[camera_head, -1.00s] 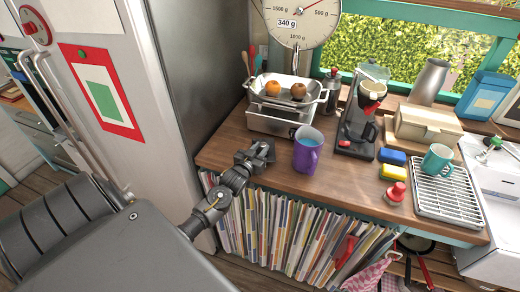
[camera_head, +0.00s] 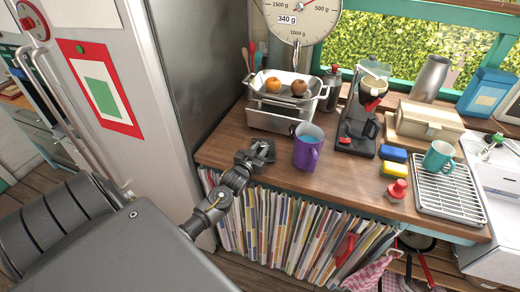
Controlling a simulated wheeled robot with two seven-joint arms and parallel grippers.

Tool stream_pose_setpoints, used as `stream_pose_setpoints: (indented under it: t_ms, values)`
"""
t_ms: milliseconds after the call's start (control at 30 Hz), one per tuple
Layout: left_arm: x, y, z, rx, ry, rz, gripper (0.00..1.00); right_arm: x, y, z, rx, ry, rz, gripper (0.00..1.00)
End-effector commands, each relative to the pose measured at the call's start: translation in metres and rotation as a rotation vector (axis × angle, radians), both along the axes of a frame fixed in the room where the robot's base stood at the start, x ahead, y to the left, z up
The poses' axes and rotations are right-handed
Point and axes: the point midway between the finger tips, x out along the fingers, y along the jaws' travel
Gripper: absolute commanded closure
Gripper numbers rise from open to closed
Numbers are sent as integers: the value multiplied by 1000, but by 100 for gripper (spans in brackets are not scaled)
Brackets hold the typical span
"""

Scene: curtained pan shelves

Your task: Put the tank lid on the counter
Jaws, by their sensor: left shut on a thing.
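My left gripper (camera_head: 257,153) is low over the front left edge of the wooden counter (camera_head: 335,190), left of the purple mug. It is shut on a small dark flat piece that looks like the tank lid; dark on dark, its outline is hard to tell from the fingers. I cannot tell whether the piece touches the counter. The coffee maker (camera_head: 357,125) stands at the back of the counter, with a clear tank part at its top. My right gripper is not in view.
The purple mug (camera_head: 306,150) stands close right of my left gripper. Behind are a scale (camera_head: 270,120) with fruit in its pan. The front middle counter is clear.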

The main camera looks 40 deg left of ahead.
Motion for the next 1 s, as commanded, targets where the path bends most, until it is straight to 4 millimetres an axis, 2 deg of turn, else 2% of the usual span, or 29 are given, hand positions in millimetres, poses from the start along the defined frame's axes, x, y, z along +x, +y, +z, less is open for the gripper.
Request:
stream_pose_setpoints:
  t_ms: [267, 300, 500, 867, 1000]
  values:
    - [0, 0, -4, 0, -1, 0, 98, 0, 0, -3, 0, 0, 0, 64]
    - [0, 0, -4, 0, -1, 0, 71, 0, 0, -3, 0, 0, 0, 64]
    - [0, 0, -4, 0, 0, 0, 48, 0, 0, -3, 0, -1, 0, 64]
    - [0, 0, -4, 0, 1, 0, 48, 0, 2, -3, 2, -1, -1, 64]
    - [0, 0, -4, 0, 0, 0, 65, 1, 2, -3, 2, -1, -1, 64]
